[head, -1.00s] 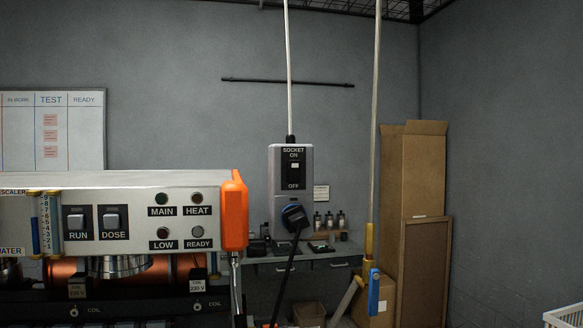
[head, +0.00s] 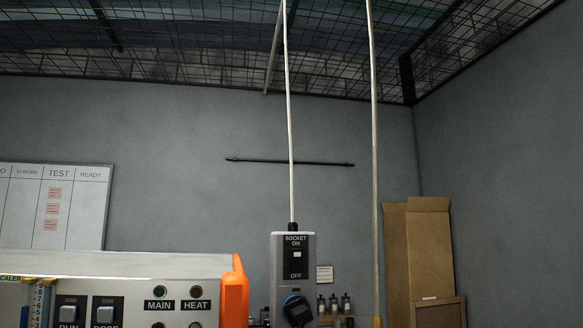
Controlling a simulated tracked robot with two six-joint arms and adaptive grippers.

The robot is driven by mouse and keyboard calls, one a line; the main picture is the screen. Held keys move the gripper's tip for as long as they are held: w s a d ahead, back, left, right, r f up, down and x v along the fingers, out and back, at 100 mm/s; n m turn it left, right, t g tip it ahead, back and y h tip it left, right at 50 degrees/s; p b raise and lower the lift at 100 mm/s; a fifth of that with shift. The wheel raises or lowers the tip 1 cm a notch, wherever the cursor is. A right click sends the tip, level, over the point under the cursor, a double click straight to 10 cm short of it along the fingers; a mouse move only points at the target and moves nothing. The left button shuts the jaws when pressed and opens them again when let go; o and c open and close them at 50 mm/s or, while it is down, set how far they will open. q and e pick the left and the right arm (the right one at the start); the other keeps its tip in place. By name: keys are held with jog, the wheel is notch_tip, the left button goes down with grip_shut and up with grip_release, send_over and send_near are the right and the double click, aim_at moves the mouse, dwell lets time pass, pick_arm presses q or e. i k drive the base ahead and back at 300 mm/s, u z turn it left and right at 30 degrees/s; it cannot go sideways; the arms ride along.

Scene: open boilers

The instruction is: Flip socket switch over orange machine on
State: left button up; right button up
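The grey socket box (head: 278,277) hangs on a white cable right of the machine. Its black switch panel (head: 296,270) is labelled SOCKET, ON above and OFF below, with a small white switch (head: 296,254) nearer the ON label. A dark blue plug (head: 297,309) sits at the box's lower part, cut by the bottom edge. The machine (head: 120,264) with an orange side edge (head: 234,293) is at lower left, its MAIN and HEAT lamps looking unlit. Neither of my grippers is in view.
A second white cable (head: 373,150) hangs right of the box. A whiteboard (head: 85,215), a black wall bar (head: 290,161) and tall cardboard (head: 428,245) are on or by the back wall. Small bottles (head: 334,303) stand behind the box. Wire mesh covers the ceiling.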

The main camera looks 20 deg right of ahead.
aim_at(296, 254)
jog(key=z, duration=1.2)
jog(key=i, duration=0.1)
jog(key=u, duration=2.75)
jog(key=i, duration=0.2)
jog(key=z, duration=4.5)
jog(key=k, duration=0.25)
jog(key=u, duration=1.85)
